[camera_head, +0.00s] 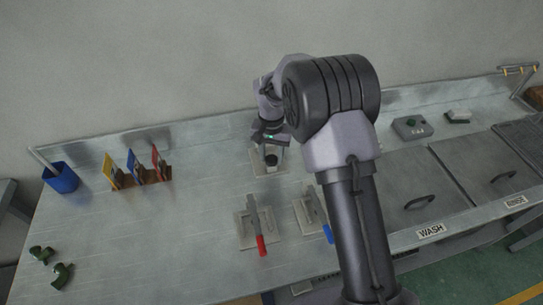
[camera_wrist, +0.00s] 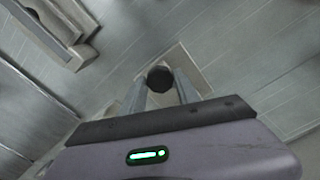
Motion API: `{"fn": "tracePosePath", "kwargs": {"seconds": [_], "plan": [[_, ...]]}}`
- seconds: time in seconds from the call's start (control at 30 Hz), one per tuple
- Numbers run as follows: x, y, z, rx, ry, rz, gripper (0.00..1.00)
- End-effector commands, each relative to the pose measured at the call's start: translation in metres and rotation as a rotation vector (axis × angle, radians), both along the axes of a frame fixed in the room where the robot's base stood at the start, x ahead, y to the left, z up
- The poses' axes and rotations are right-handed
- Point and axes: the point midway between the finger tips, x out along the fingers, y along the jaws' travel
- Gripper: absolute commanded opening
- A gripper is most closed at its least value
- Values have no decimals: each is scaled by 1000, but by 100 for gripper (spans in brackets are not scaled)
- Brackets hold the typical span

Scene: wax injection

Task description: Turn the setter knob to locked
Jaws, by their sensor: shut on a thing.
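The setter knob (camera_wrist: 160,77) is a dark, faceted knob on a pale square base plate (camera_wrist: 194,66). In the wrist view the two fingers of my gripper (camera_wrist: 161,88) reach to it from either side and are shut on it. In the head view the knob (camera_head: 271,160) shows as a small dark shape on its plate (camera_head: 261,172), with my gripper (camera_head: 270,148) coming down over it from above. The fingers hide part of the knob there. I cannot make out any locked marking on the plate.
A plate with a red-handled lever (camera_head: 259,232) and one with a blue-handled lever (camera_head: 313,210) stand nearer the front. A blue cup (camera_head: 61,178), upright coloured cards (camera_head: 136,168) and green parts (camera_head: 60,274) are at left. WASH and RINSE lids are at right.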

Motion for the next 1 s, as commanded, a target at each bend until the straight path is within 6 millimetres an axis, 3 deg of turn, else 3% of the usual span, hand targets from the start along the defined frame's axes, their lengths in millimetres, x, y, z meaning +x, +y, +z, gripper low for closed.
{"fn": "tracePosePath", "kwargs": {"seconds": [0.43,1.0], "plan": [[0,0,0,0,-1,-272,0],[0,0,0,1,-1,-345,0]]}}
